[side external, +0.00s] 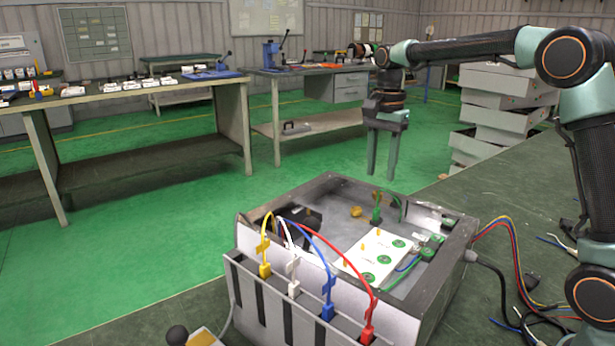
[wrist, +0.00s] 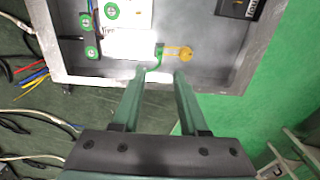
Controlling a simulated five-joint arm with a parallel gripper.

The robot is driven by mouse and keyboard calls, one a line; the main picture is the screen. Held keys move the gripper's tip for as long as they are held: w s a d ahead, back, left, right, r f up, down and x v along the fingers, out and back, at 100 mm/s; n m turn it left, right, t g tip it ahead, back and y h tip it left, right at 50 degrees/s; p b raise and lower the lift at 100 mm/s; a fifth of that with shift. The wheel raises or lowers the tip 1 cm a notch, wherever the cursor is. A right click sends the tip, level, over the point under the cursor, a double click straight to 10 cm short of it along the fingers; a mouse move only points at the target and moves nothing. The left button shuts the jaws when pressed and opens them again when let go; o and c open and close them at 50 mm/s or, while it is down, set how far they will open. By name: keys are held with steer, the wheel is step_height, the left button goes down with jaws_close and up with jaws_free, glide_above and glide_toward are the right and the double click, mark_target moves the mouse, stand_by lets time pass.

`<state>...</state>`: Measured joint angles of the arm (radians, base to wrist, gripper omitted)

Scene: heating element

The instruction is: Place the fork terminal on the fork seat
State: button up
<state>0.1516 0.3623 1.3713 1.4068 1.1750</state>
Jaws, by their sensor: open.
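A green upright piece (side external: 376,214) on a green wire stands inside the metal box, and it also shows in the wrist view (wrist: 159,50). It looks like the fork terminal. A small yellow piece (side external: 356,211) lies beside it, with a rounded end in the wrist view (wrist: 186,53). I cannot tell which part is the fork seat. My gripper (side external: 382,174) is open and empty above the far side of the box, fingers pointing down. In the wrist view its fingertips (wrist: 160,76) appear just short of the green and yellow pieces, with a gap between them.
The metal box (side external: 330,182) has raised walls. Inside is a white panel (side external: 350,262) with green round pads and yellow pegs. Yellow, white, blue (side external: 328,312) and red (side external: 367,333) plugs with arching wires stand at the front. Loose cables (side external: 505,265) lie on the right.

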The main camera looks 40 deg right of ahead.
step_height(320, 180, up, 3)
steer(key=shift+r, duration=0.1)
steer(key=s+a+f+n+t, duration=0.2)
steer(key=s+a+n, duration=0.1)
steer(key=s+n, duration=0.4)
steer(key=s+a+f+n+t, duration=0.2)
steer(key=s+a+n+t, duration=0.1)
steer(key=s+n, duration=0.5)
steer(key=shift+s+a+t, duration=0.3)
steer(key=shift+s+a, duration=0.15)
steer(key=shift+s, duration=0.35)
